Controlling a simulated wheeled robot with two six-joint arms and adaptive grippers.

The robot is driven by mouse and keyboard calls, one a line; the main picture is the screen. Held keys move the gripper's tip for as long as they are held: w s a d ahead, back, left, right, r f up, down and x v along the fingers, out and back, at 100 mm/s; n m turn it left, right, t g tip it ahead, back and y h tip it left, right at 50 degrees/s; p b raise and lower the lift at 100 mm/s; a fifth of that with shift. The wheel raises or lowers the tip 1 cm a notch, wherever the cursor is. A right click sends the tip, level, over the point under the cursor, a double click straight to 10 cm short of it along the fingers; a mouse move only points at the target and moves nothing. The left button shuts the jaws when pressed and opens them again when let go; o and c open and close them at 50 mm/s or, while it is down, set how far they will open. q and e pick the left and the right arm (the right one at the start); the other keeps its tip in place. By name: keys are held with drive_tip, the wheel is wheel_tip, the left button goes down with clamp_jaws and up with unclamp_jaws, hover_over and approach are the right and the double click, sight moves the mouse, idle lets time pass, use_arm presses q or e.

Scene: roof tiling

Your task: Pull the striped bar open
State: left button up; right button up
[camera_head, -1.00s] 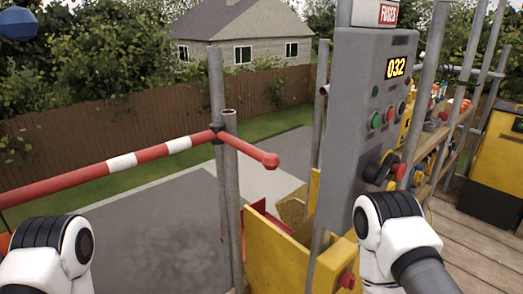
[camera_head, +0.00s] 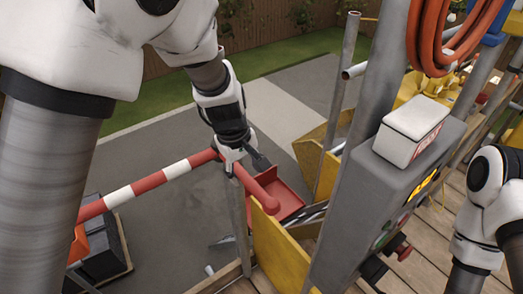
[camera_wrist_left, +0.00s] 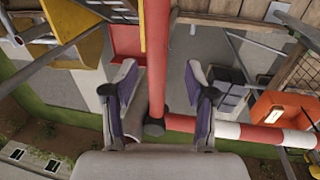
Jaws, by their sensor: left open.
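The striped bar (camera_head: 150,182) is red and white and runs across the left half of the head view. Its plain red end (camera_head: 262,196) reaches past a grey upright post (camera_head: 240,222). My left gripper (camera_head: 245,164) is at the bar beside the top of this post. In the left wrist view my left gripper (camera_wrist_left: 160,95) is open, with one finger on each side of the bar's plain red end (camera_wrist_left: 156,45). The striped part (camera_wrist_left: 252,133) runs off to the right there. I cannot tell whether the fingers touch the bar. My right gripper is out of view.
A grey control box (camera_head: 395,190) and an orange coiled hose (camera_head: 425,35) stand to the right. A yellow panel (camera_head: 278,250) and a red tray (camera_head: 284,198) are below the bar's end. Paving (camera_head: 180,225) lies beyond.

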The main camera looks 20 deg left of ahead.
sight(252, 184)
use_arm(q)
drive_tip(key=shift+w+d+r, duration=0.1)
drive_tip(key=shift+d+r, duration=0.2)
drive_tip(key=shift+r, duration=0.55)
drive_tip(key=shift+s+f, duration=0.2)
drive_tip(key=shift+f, duration=0.4)
drive_tip(key=shift+s+f, duration=0.15)
drive_tip(key=shift+f, duration=0.4)
drive_tip(key=f, duration=0.1)
drive_tip(key=w+f, duration=0.1)
drive_tip(key=f, duration=0.3)
drive_tip(key=shift+w+d, duration=0.35)
drive_tip(key=shift+d, duration=0.05)
drive_tip(key=shift+s, duration=0.2)
drive_tip(key=shift+c, duration=1.1)
clamp_jaws()
